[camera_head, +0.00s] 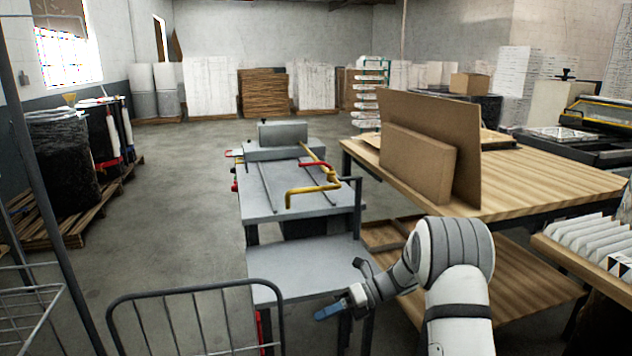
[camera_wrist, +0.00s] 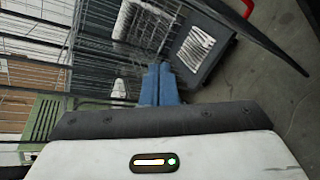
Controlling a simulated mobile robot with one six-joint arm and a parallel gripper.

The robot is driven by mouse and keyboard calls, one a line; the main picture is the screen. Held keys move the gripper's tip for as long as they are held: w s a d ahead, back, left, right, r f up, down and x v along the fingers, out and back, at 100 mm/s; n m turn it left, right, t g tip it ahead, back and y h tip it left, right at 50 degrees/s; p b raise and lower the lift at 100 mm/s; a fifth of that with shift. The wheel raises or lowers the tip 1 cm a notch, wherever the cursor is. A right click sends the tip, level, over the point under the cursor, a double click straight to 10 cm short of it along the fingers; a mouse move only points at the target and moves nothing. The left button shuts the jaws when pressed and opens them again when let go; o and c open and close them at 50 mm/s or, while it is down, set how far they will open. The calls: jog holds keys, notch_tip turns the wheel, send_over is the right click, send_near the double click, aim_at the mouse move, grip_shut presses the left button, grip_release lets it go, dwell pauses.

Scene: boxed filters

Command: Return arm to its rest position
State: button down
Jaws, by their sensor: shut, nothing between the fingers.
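My gripper (camera_head: 329,312) shows in the head view low and right of centre, at the end of my white and grey arm. Its blue fingers point left, in front of the lower shelf of a grey metal machine table. In the wrist view the blue fingers (camera_wrist: 160,85) are together, with nothing between them. The gripper appears clear of the table, but the exact gap is hard to tell.
A grey machine table (camera_head: 330,262) stands behind my gripper. A wooden workbench (camera_head: 550,180) with cardboard is to the right. A wire cart rail (camera_head: 195,290) is at front left. Black-wrapped drums (camera_head: 62,160) stand on a pallet at left. Open floor lies between.

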jog(key=s+d+r+n+t+h+p, duration=0.2)
jog(key=s+d+r+n+h, duration=0.2)
jog(key=s+n, duration=0.5)
jog(key=s+d+r+n+t+h+p, duration=0.1)
jog(key=s+d+r+n+t+h, duration=0.1)
jog(key=s+d+r+n+h, duration=0.2)
jog(key=s+d+r+n+t+h+p, duration=0.1)
jog(key=s+d+r+n+h, duration=0.3)
jog(key=s+r+n, duration=0.5)
jog(key=s+n+h+p, duration=0.1)
jog(key=s+n, duration=0.4)
jog(key=s, duration=0.1)
jog(key=shift+s+d+r+t+h+p, duration=0.2)
jog(key=shift+s+d+t+h+p, duration=0.1)
jog(key=shift+s+d+t+p, duration=0.1)
